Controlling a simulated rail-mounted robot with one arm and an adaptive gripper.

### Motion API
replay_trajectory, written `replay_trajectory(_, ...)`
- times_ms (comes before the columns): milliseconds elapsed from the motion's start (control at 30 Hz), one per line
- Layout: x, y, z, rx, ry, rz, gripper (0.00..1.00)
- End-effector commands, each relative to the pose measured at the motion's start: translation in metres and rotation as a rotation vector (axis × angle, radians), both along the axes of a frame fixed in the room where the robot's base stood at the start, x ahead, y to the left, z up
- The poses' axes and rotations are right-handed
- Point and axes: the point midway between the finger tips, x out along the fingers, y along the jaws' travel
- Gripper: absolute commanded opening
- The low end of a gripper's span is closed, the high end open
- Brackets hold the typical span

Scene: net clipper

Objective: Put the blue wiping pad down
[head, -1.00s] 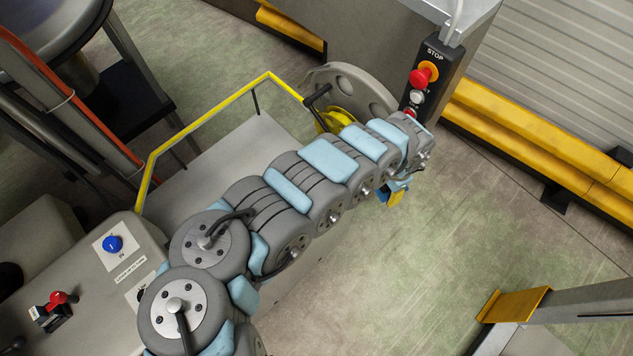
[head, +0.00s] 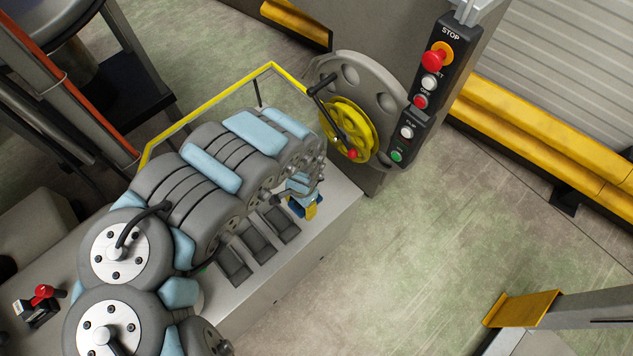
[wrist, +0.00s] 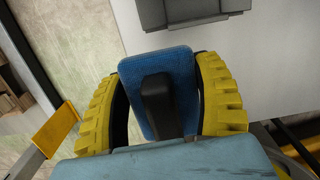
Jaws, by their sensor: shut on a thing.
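The blue wiping pad (wrist: 177,62) has a black handle (wrist: 156,100) and is held between the yellow fingers of my gripper (wrist: 162,95) in the wrist view. The fingers are shut on it from both sides. In the head view my gripper (head: 306,208) is small, with a bit of blue and yellow showing, over the right part of the grey bench top (head: 335,195). I cannot tell how far the pad is above the bench.
Dark rectangular holders (head: 257,242) sit in the bench top beside my arm. A wheel with a yellow hub (head: 352,125) and a STOP button panel (head: 425,85) stand behind. A yellow rail (head: 215,102) edges the bench's far side. Open floor lies right.

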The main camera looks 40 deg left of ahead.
Motion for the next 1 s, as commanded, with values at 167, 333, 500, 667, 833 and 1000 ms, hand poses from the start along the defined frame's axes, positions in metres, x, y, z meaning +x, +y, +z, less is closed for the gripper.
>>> replay_trajectory(167, 0.011, 0.005, -0.012, 0.001, 0.0, -0.003, 0.31)
replay_trajectory(333, 0.023, 0.008, -0.013, -0.002, -0.003, -0.002, 0.31)
replay_trajectory(500, 0.034, 0.013, -0.019, -0.002, -0.003, -0.002, 0.31)
replay_trajectory(667, 0.045, 0.019, -0.025, -0.002, -0.003, -0.003, 0.31)
replay_trajectory(833, 0.056, 0.024, -0.031, -0.002, -0.003, -0.003, 0.31)
replay_trajectory(1000, 0.066, 0.03, -0.035, -0.001, -0.002, -0.002, 0.3)
